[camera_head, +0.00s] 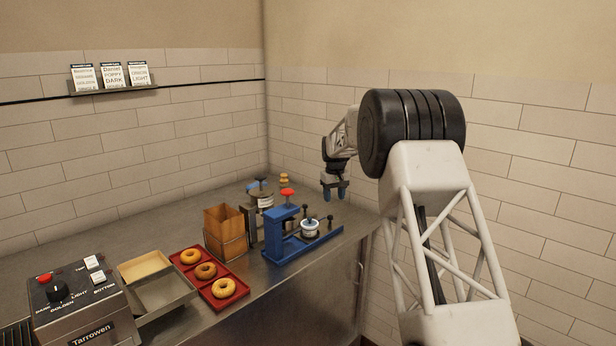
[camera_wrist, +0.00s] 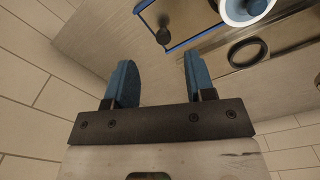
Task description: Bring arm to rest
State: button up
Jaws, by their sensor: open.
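My gripper (camera_head: 334,190) hangs in the air at the right end of the steel counter, pointing down, near the wall. It is to the right of the blue press (camera_head: 284,235). In the wrist view my gripper (camera_wrist: 155,82) shows two blue fingers spread wide apart with nothing between them. The counter surface lies below and beyond the fingers. Part of the blue-framed device with a white round cup (camera_wrist: 245,10) shows at the top right of that view.
Three bagels lie on red trays (camera_head: 243,289). A wooden box (camera_head: 225,232), a metal pan (camera_head: 165,296) and a toaster-like control box (camera_head: 80,305) stand to the left. Three cards (camera_head: 111,76) sit on a wall shelf. Tiled walls close in behind and to the right.

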jog(key=s+d+r+m, duration=0.15)
jog(key=s+r, duration=0.45)
jog(key=s, duration=0.6)
jog(key=s+d+r+t, duration=0.15)
jog(key=s+r, duration=0.35)
jog(key=s, duration=0.6)
jog(key=s+d+r+m, duration=0.15)
jog(key=s+r, duration=0.45)
jog(key=s, duration=0.6)
jog(key=s+d+f, duration=0.1)
jog(key=s+f, duration=0.2)
jog(key=s, duration=1)
jog(key=s+d+f+m, duration=0.1)
jog(key=s+f, duration=0.1)
jog(key=s, duration=1.1)
jog(key=s+d+f, duration=0.1)
jog(key=s+f, duration=0.2)
jog(key=s, duration=1)
jog(key=shift+s+f+t, duration=0.3)
jog(key=shift+t, duration=0.15)
